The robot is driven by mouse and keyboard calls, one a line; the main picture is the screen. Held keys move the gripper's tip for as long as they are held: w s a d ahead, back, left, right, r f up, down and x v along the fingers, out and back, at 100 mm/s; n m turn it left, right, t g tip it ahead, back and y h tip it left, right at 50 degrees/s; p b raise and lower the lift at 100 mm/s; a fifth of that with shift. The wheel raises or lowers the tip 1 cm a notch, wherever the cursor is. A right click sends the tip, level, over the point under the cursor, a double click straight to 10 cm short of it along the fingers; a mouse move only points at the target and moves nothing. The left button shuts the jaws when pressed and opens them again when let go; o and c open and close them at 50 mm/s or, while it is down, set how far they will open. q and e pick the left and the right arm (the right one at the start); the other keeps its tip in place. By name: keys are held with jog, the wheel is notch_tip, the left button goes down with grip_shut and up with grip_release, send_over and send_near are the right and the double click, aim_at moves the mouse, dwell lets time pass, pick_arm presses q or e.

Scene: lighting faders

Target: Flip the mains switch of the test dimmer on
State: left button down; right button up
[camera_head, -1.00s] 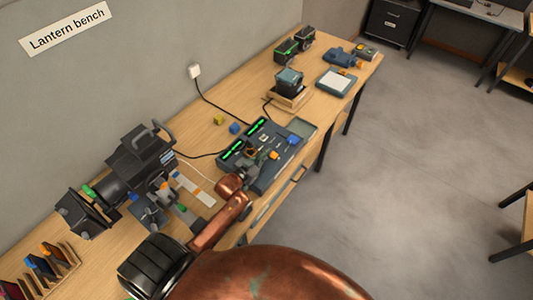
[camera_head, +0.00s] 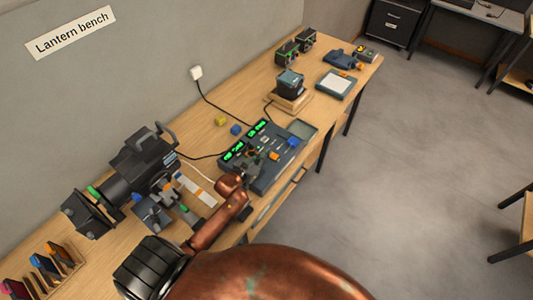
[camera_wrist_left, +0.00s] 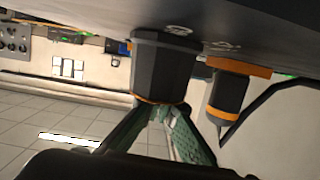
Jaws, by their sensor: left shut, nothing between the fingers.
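The test dimmer, a dark grey console (camera_head: 284,166), lies on the bench with lit green displays (camera_head: 257,129) along its back edge. An orange cap (camera_head: 274,156) and a blue cap (camera_head: 293,142) stand out on its top. My left gripper (camera_head: 251,158) is over the console's left part, shut and empty. In the left wrist view its green fingertips (camera_wrist_left: 162,108) meet close to a dark, orange-rimmed knob (camera_wrist_left: 163,68); I cannot tell whether they touch it. A second orange-collared knob (camera_wrist_left: 229,92) hangs beside it. I cannot pick out the mains switch for certain. My right gripper is out of view.
A black lantern (camera_head: 134,170) stands left of the console. A boxed device (camera_head: 290,82) stands farther along the bench.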

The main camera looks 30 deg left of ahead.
pick_arm(q)
jog(key=r+p, duration=0.2)
jog(key=r, duration=0.1)
jog(key=shift+a+r, duration=0.15)
jog(key=shift+a, duration=0.05)
jog(key=shift+s+a+f+b, duration=0.15)
jog(key=shift+s+b, duration=0.1)
jog(key=shift+s, duration=0.35)
jog(key=shift+s+f+b, duration=0.15)
jog(key=shift+s+b, duration=0.05)
jog(key=shift+s, duration=0.4)
jog(key=v, duration=0.6)
jog(key=shift+s+a+r+b, duration=0.1)
jog(key=shift+a+b, duration=0.1)
jog(key=shift+b, duration=0.15)
jog(key=shift+s+r, duration=0.25)
jog(key=shift+s, duration=0.35)
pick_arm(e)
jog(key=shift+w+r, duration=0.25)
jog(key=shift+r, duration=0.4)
